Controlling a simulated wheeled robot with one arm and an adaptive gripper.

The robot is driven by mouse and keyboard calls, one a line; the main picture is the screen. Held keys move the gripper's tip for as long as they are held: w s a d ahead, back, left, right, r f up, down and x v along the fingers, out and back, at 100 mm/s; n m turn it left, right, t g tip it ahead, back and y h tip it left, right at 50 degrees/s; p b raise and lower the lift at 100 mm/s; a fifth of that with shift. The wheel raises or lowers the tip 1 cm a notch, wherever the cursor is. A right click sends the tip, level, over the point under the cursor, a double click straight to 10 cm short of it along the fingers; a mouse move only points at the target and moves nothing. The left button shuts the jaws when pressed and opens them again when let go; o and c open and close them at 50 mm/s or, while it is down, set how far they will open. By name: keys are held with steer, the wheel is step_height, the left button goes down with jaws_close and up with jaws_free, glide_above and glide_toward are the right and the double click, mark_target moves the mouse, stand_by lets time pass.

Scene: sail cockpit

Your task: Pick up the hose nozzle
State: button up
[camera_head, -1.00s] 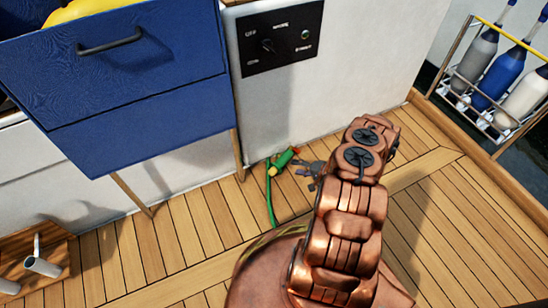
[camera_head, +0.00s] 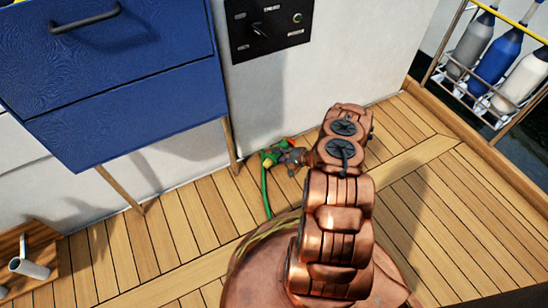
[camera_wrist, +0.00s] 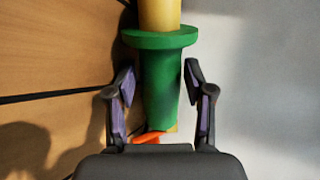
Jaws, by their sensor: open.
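The hose nozzle (camera_head: 270,158) is green with an orange-red part and lies low by the foot of the white wall. A green hose (camera_head: 266,195) runs from it across the deck towards me. In the wrist view the nozzle (camera_wrist: 163,75) has a green flanged body, with a yellow section beyond the flange and an orange piece near my palm. My gripper (camera_wrist: 159,78) is open, with one finger on each side of the green body and small gaps visible. In the head view my gripper (camera_head: 289,157) overlaps the nozzle and partly hides it.
A blue drawer unit (camera_head: 120,90) on thin wooden legs stands left of the nozzle. A black switch panel (camera_head: 268,28) is on the white wall (camera_head: 345,60) behind. A wire rack (camera_head: 470,88) holds bottles at right. The planked deck (camera_head: 440,200) is clear at right.

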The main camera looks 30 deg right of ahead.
jaws_close()
stand_by(0.3)
steer(key=shift+r, duration=0.2)
steer(key=shift+s+r+p, duration=0.25)
steer(key=shift+r+p, duration=0.25)
steer(key=shift+p, duration=0.2)
step_height(320, 180, up, 6)
steer(key=p, duration=0.3)
steer(key=s+a+r+p, duration=0.1)
steer(key=s+p, duration=0.3)
steer(key=s, duration=0.5)
steer(key=s+r+p, duration=0.1)
steer(key=s+p, duration=0.3)
steer(key=s, duration=0.6)
steer(key=shift+s+a+r, duration=0.2)
steer(key=shift+a+r, duration=0.15)
steer(key=shift+r, duration=0.05)
